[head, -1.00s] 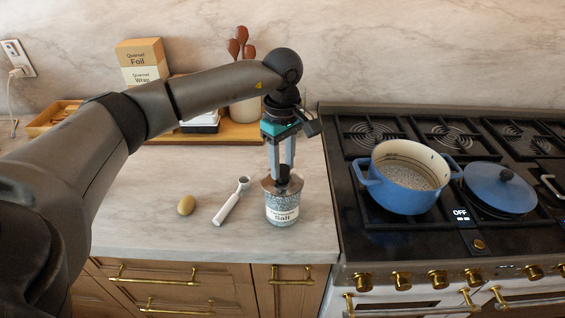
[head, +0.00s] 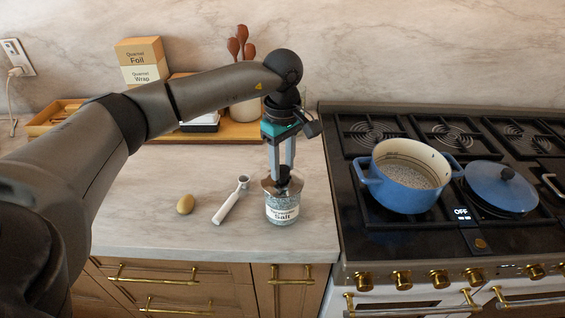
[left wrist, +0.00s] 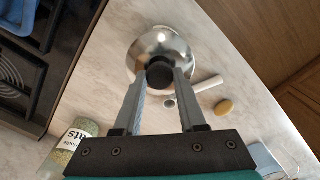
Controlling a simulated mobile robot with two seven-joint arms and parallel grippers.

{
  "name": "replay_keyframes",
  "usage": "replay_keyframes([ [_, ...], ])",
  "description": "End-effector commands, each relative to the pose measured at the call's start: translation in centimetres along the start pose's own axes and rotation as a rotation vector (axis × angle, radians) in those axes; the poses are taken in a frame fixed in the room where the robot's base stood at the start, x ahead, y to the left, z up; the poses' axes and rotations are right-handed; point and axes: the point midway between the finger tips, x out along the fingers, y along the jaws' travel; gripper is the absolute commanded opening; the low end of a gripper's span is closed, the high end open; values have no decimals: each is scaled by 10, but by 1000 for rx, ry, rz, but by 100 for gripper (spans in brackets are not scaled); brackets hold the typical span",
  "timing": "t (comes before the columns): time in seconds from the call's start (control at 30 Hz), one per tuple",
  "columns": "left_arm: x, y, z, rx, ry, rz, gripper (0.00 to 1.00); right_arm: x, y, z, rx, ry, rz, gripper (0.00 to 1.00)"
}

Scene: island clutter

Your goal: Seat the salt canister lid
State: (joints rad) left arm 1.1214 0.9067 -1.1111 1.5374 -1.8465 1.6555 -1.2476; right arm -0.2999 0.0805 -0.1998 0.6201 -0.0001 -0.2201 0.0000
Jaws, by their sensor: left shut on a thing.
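The salt canister (head: 282,209) is a clear jar with a white "Salt" label, upright near the counter's front right edge. The lid (head: 270,184) is a shiny metal disc with a black knob and lies over the canister's mouth. I cannot tell whether it is fully down on the rim. My left gripper (head: 284,172) points straight down, shut on the lid's black knob. In the left wrist view the lid (left wrist: 153,45) and its knob (left wrist: 160,74) sit between the fingertips, and the lid hides most of the canister. My right gripper is not in view.
A white-handled tool (head: 230,202) and a tan oval object (head: 185,204) lie left of the canister. The stove with a blue pot (head: 405,185) and its lid (head: 500,188) is at the right. An oats jar (left wrist: 75,140) shows in the left wrist view.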

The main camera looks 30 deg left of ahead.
Motion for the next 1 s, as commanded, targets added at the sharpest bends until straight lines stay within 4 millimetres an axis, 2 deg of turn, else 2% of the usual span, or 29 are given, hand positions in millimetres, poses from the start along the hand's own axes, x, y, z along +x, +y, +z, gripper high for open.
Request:
replay_keyframes([
  [0.53, 15, 0, 0, 0, 0, 0, 0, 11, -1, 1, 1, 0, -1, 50],
  [0.57, 14, 0, 0, 1, 0, 0, 43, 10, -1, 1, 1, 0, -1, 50],
  [0.83, 13, 0, 0, 0, 0, 0, 74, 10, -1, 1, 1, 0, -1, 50],
  [1.0, 13, 0, 0, 0, 0, 0, 75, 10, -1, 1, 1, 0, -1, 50],
])
